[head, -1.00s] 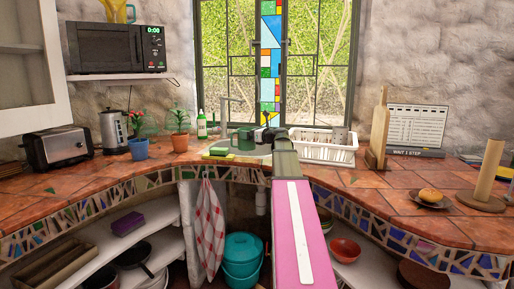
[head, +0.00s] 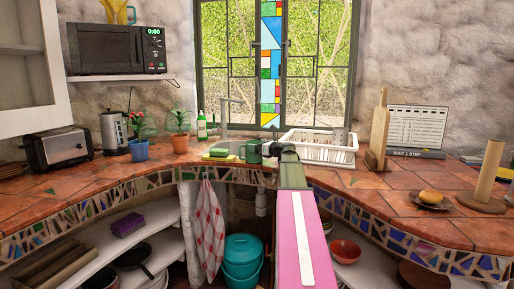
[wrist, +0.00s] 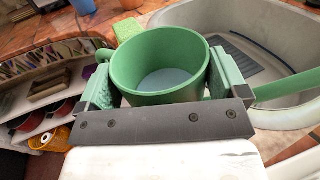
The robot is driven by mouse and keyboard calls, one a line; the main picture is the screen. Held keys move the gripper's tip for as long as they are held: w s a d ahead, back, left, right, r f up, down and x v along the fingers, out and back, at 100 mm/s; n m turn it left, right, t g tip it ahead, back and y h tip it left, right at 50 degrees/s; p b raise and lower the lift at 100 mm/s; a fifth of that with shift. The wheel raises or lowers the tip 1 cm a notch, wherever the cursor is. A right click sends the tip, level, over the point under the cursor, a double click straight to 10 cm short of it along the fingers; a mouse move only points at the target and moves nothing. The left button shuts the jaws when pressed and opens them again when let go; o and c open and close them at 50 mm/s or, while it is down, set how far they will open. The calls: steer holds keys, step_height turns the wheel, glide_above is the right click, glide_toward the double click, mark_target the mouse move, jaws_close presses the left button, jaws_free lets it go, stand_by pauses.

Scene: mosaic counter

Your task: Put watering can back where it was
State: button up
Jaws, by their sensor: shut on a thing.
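The green watering can (head: 254,151) is at the front of the sink, in line with my outstretched arm. In the wrist view the can (wrist: 165,62) looks upright, with its round mouth open and a bluish-grey inside. A green handle or spout part sticks out on each side. My gripper (wrist: 165,82) is shut on the can, with one finger on each side of its body. In the head view my gripper (head: 273,149) is partly hidden by my own arm. I cannot tell whether the can's base touches anything.
The sink basin (wrist: 265,50) lies beside and beyond the can. A white dish rack (head: 319,148) stands to the right. A green and yellow sponge (head: 219,152), a green bottle (head: 202,126) and two potted plants (head: 180,129) stand to the left. The tiled counter (head: 375,179) to the right has free room.

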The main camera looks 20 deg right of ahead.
steer(key=o, duration=1)
steer(key=shift+c, duration=0.2)
steer(key=shift+s, duration=0.1)
steer(key=v, duration=1.1)
steer(key=shift+s+d, duration=0.3)
